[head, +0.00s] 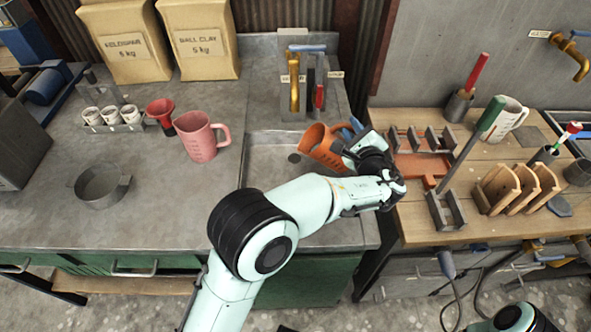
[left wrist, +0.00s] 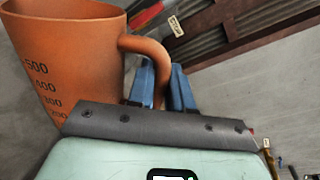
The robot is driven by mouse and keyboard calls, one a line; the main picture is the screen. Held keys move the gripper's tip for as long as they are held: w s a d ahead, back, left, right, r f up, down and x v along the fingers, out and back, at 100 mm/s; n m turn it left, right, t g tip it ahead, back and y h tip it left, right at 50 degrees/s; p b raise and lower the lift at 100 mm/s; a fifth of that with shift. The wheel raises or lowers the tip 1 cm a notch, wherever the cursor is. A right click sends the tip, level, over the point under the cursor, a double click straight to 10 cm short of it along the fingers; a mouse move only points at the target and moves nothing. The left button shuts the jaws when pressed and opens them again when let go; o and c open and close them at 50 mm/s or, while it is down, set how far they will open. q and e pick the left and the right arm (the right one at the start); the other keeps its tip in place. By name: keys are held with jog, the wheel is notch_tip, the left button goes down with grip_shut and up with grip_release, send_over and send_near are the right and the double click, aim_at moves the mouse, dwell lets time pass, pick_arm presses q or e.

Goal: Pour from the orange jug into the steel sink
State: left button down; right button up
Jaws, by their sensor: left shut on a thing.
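The orange jug (head: 322,148) is held over the right part of the steel sink (head: 262,168), tilted with its mouth toward the upper left. My left gripper (head: 352,130) is at the jug's right side, shut on its handle. In the left wrist view, the blue fingertips (left wrist: 164,88) are at the curved handle, and the jug (left wrist: 75,60) shows dark volume marks. The jug's inside and its contents are hidden, and no stream shows. My arm hides the sink's near right part. My right gripper is out of view.
Brass taps (head: 294,82) stand behind the sink. A pink jug (head: 200,137), a red funnel (head: 160,113) and a metal pan (head: 100,184) are on the counter to the left. A wooden bench (head: 420,222) with racks and tools is close on the right.

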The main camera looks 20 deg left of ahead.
pick_arm(q)
jog(key=shift+s+a+r+n+b, duration=0.15)
jog(key=shift+n+b, duration=0.15)
jog(key=shift+b, duration=0.25)
jog(key=shift+s+a+n+h+b, duration=0.1)
jog(key=shift+a+n+h+b, duration=0.25)
jog(key=shift+b, duration=0.45)
jog(key=shift+r, duration=0.1)
dwell(0.5)
jog(key=shift+s+a+n+b, duration=0.2)
jog(key=shift+n+b, duration=0.25)
jog(key=shift+b, duration=0.55)
jog(key=shift+a, duration=0.15)
